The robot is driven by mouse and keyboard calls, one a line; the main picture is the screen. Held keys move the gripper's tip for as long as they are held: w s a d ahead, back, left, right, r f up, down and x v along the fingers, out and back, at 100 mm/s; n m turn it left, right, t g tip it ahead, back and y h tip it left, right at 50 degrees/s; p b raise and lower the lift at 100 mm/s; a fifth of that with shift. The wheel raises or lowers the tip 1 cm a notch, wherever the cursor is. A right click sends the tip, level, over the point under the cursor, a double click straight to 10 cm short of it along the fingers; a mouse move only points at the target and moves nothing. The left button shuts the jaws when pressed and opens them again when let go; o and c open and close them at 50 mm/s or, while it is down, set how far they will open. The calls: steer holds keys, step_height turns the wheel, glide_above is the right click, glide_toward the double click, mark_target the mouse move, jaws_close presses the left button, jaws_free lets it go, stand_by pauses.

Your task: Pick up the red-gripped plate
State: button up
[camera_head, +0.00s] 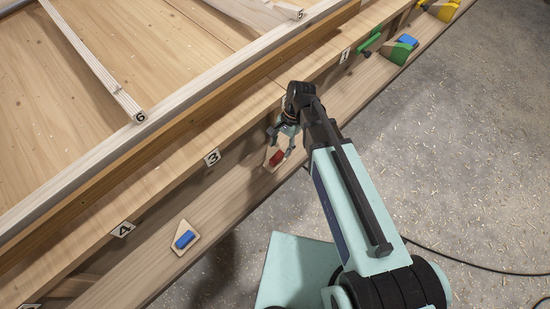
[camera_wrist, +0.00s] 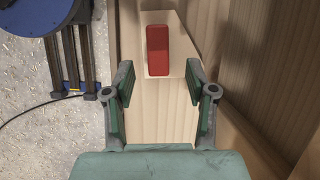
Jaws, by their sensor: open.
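The red-gripped plate is a small light-wood piece with a red block grip on top. In the head view the plate (camera_head: 269,163) lies on the lower wooden ledge below my gripper, with its red grip (camera_head: 277,157) showing. In the wrist view the red grip (camera_wrist: 158,50) stands on the plate (camera_wrist: 172,18), ahead of the fingertips. My gripper (camera_wrist: 157,83) is open and empty, its green-padded fingers apart to the left and right of the plate's near part. It also shows in the head view (camera_head: 280,142), close to the plate. The plate's lower edge is hard to tell from the ledge.
A similar plate with a blue grip (camera_head: 184,240) lies farther left on the ledge. Green (camera_head: 400,50) and yellow (camera_head: 443,10) pieces sit at the far right end. A wooden wall rises beside the ledge, close to the right finger in the wrist view.

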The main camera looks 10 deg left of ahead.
mark_target(277, 156)
steer(key=x, duration=0.4)
steer(key=shift+s+a+f, duration=0.15)
steer(key=shift+s+f, duration=0.1)
steer(key=shift+s, duration=0.25)
jaws_close()
